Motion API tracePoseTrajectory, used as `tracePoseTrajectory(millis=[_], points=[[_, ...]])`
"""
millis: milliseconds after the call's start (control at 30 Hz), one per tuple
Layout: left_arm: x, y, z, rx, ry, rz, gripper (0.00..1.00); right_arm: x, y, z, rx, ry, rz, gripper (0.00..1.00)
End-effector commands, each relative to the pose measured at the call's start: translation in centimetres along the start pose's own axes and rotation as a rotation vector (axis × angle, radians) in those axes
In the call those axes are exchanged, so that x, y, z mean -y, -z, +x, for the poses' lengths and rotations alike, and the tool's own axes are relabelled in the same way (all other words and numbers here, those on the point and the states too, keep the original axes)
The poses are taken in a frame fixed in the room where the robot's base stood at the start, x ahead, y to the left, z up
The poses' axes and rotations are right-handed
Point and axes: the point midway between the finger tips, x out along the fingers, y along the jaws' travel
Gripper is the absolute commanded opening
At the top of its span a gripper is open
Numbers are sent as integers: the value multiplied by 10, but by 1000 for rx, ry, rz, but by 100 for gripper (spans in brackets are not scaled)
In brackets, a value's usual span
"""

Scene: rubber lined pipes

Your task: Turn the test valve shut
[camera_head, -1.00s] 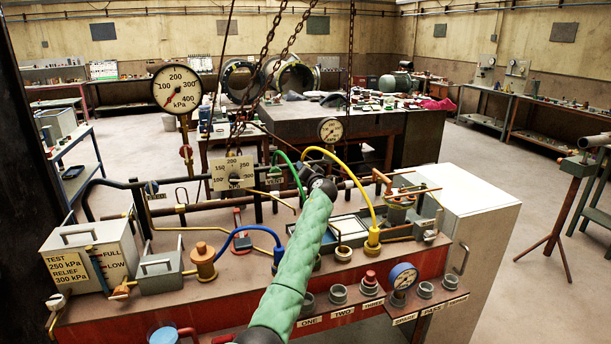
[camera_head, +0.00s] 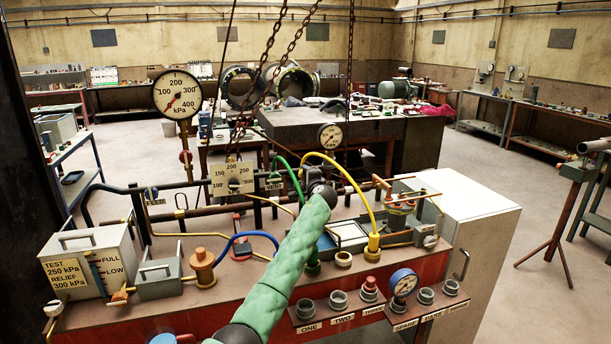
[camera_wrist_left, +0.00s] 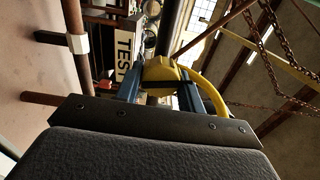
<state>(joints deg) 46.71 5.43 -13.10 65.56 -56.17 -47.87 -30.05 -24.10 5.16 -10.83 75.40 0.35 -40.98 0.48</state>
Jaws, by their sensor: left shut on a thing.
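The green-sleeved left arm reaches up from the bottom centre of the head view. Its dark wrist ends over the back pipe of the bench, and my left gripper (camera_head: 323,188) is largely hidden there. In the left wrist view its two blue-grey fingers (camera_wrist_left: 158,78) are shut on a yellow valve handle (camera_wrist_left: 160,70). A plate marked TEST (camera_wrist_left: 124,58) stands just left of the handle, beside a dark pipe. The handle's turned angle cannot be told. My right gripper is not in view.
A yellow hose (camera_head: 358,178) arches right of the wrist, and a green hose (camera_head: 290,172) comes down on its left. A big pressure gauge (camera_head: 177,94) stands at back left. Chains (camera_head: 268,65) hang behind. Capped ports (camera_head: 338,300) line the bench front.

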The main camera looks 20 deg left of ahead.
Motion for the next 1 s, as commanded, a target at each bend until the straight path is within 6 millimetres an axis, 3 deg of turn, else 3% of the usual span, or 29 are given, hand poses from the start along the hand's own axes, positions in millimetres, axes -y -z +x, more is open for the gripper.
tracePoseTrajectory(millis=[100,400,1000], points=[[1,1,-1,-2,1,79,16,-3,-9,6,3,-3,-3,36],[-1,1,-1,-2,0,209,16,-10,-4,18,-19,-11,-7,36],[-2,2,-1,-2,0,245,16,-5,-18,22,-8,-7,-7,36]])
